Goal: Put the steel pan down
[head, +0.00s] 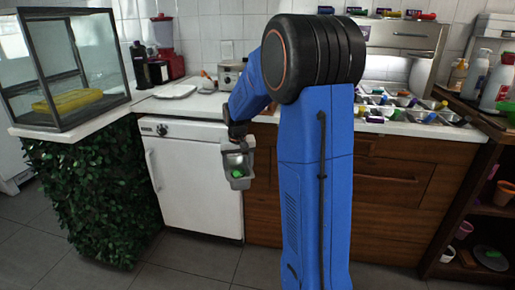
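My gripper (237,146) hangs at the end of my blue arm, in front of the counter's front edge and the white appliance. A small grey steel pan (241,184) is right at its fingers, below them, with something green in it. The pan is clear of the counter and floor, so the gripper appears shut on its upper part. The finger contact is too small to see clearly.
Several steel pans with coloured handles stand on the counter at right, partly behind my arm. A white tray (175,91) lies on the counter (200,108), left of a small steel appliance (230,76). A glass case (95,60) stands at left, bottles at far right.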

